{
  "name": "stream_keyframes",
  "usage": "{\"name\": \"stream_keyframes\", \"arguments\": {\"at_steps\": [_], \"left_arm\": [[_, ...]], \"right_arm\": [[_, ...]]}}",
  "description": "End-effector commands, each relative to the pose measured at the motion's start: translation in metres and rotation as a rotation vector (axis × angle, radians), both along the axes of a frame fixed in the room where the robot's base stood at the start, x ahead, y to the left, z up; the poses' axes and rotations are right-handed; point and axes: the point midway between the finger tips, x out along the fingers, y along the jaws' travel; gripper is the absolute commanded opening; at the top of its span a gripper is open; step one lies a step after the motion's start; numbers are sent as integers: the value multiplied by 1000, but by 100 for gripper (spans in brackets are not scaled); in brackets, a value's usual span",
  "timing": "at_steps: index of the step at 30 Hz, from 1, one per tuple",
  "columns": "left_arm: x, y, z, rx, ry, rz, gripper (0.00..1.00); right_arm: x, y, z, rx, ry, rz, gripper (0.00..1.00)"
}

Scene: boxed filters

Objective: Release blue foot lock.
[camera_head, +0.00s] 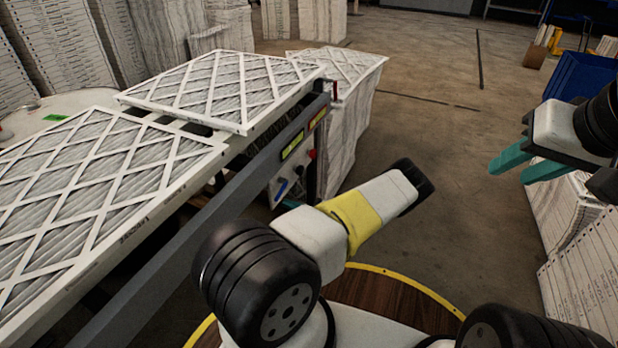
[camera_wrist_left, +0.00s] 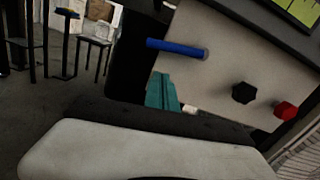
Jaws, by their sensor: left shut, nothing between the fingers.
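The blue foot lock shows as a short blue handle (camera_head: 281,189) on a pale panel at the end of the conveyor frame. In the left wrist view the blue bar (camera_wrist_left: 176,48) sticks out from the panel, above my fingers in the picture. My left gripper (camera_head: 290,203) is mostly hidden behind its own wrist, with a bit of teal showing near the handle. In the wrist view its teal fingers (camera_wrist_left: 161,92) are together and empty, apart from the bar in the picture; contact cannot be told. My right gripper (camera_head: 508,175) is open and empty at the right.
A black knob (camera_wrist_left: 243,92) and a red button (camera_wrist_left: 286,110) sit on the panel beside the handle. Framed filters (camera_head: 212,90) lie on the conveyor (camera_head: 205,222). Stacked filters (camera_head: 345,125) stand behind it. A blue bin (camera_head: 585,78) is at the far right. The middle floor is clear.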

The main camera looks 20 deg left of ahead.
Motion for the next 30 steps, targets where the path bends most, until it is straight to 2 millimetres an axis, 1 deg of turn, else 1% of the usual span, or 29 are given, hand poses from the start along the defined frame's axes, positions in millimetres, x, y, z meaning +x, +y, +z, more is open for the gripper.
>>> {"name": "stream_keyframes", "arguments": {"at_steps": [1,2,12,15,18,21,26,28,30], "left_arm": [[-6,-1,-9,-3,3,1,0],[-6,-5,-11,-5,1,-1,0],[-9,-65,-13,-8,1,-1,0],[-10,-81,-14,-8,3,-1,0],[-11,-93,-15,-9,2,0,0],[-12,-99,-15,-8,2,0,0],[-12,-102,-15,-8,1,2,0],[-11,-102,-11,-18,-5,12,0],[-9,-102,-2,-45,-24,41,0]], "right_arm": [[0,0,0,0,0,0,36],[0,0,0,0,0,0,36],[0,0,0,0,0,0,36],[0,0,0,0,0,0,36],[0,0,0,0,0,0,36],[0,0,0,0,0,0,36],[0,0,0,0,0,0,36],[0,0,0,0,0,0,36],[0,0,0,0,0,0,36]]}}
